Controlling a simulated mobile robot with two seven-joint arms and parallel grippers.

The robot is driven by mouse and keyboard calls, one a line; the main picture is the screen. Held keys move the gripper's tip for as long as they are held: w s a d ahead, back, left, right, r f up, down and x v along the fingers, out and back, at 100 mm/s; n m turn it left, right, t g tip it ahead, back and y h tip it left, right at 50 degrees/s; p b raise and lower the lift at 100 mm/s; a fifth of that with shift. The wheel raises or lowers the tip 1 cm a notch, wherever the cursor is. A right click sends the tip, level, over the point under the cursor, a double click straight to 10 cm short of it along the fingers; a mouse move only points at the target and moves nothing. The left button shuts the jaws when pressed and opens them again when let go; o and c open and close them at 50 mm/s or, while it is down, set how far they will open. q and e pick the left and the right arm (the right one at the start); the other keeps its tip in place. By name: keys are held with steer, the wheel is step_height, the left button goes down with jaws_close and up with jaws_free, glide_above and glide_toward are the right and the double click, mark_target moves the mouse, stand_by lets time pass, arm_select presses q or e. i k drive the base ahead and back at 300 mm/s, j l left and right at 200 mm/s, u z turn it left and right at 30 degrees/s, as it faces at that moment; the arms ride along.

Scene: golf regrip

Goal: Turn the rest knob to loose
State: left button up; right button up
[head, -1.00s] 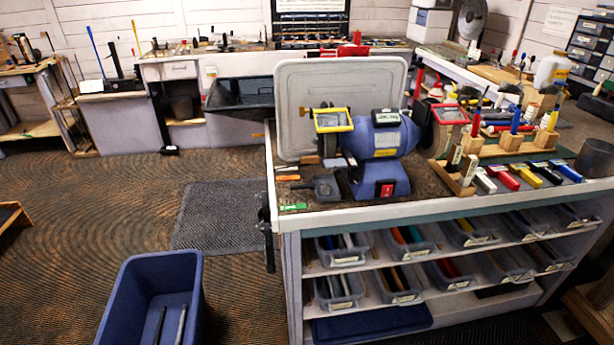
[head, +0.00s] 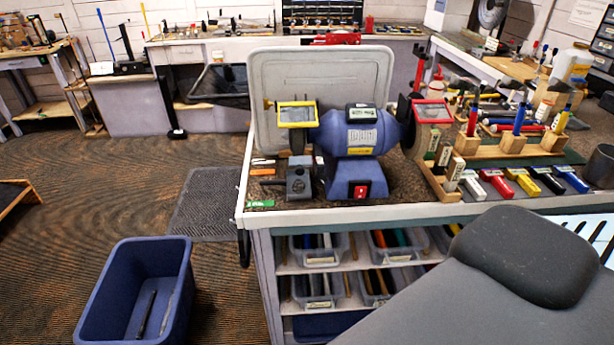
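The blue bench grinder (head: 352,150) stands on the near workbench, with a yellow-framed shield (head: 297,114) on its left and a red-framed shield (head: 432,112) on its right. A small dark grey rest block (head: 298,184) sits at its left front; a knob on it is too small to make out surely. A green label (head: 260,204) lies left of the block near the bench edge. An orange label (head: 263,162) lies farther back; their words are unreadable. Neither gripper shows in the head view. A dark grey part at lower right looks like my own arm.
A grey upright panel (head: 320,75) stands behind the grinder. Wooden blocks with coloured tools (head: 513,145) crowd the bench to its right. A blue bin (head: 135,290) stands on the floor at left. Bins of grips (head: 318,250) fill the shelves below. Floor between bin and bench is open.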

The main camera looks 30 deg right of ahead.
mark_target(320, 179)
steer(key=k+l+u, duration=0.1)
steer(key=l+u, duration=0.2)
steer(key=l, duration=0.15)
steer(key=k+l+u, duration=0.15)
steer(key=l+u, duration=0.15)
steer(key=k+l, duration=0.15)
steer(key=l, duration=0.15)
steer(key=k+l+u, duration=0.15)
steer(key=l, duration=0.2)
steer(key=k+l, duration=0.1)
steer(key=l, duration=0.2)
steer(key=k+l, duration=0.2)
steer(key=l, duration=0.2)
steer(key=k+l+u, duration=0.1)
steer(key=l, duration=0.35)
steer(key=k, duration=0.1)
